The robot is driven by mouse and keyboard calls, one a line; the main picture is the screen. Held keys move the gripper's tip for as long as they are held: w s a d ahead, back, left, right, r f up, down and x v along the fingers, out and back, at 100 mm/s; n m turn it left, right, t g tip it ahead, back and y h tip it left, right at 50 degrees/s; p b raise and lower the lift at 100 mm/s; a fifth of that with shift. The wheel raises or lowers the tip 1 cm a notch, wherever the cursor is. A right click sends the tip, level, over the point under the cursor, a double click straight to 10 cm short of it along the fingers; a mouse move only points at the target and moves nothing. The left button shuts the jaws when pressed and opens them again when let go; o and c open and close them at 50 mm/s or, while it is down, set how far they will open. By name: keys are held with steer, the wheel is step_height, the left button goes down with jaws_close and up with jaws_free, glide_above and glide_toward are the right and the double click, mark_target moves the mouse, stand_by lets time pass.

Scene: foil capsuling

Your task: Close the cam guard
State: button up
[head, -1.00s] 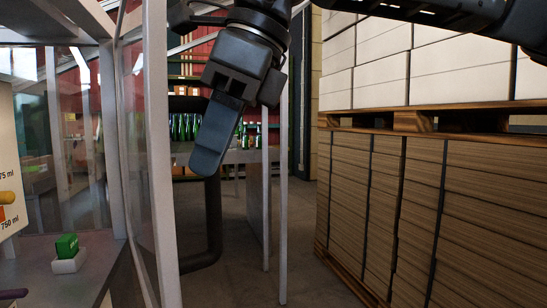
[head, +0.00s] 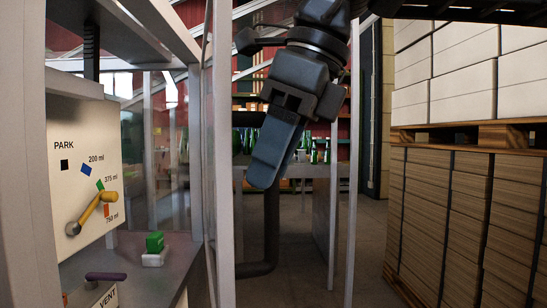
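The cam guard looks to be the clear panel in a grey frame (head: 223,160) at centre left. It stands open, seen nearly edge-on, and sticks out towards me from the machine. Left of it the machine's opening is uncovered, showing a white dial plate (head: 85,175) marked PARK, 200 ml, 375 ml and 750 ml with a yellow lever (head: 93,212). My gripper (head: 265,180) hangs pointing down just right of the guard frame. I cannot tell whether they touch. Its dark fingers overlap in this view, so their gap is hidden.
A green button on a white base (head: 154,243) sits on the machine's ledge, with a purple handle (head: 106,276) and a VENT label in front. Stacked pallets of boxes (head: 455,205) fill the right side. Green bottles (head: 310,150) stand behind. Grey floor shows between guard and pallets.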

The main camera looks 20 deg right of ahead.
steer(key=p+v, duration=0.1)
steer(key=v, duration=0.7)
steer(key=shift+a+f, duration=0.1)
steer(key=shift+c, duration=0.2)
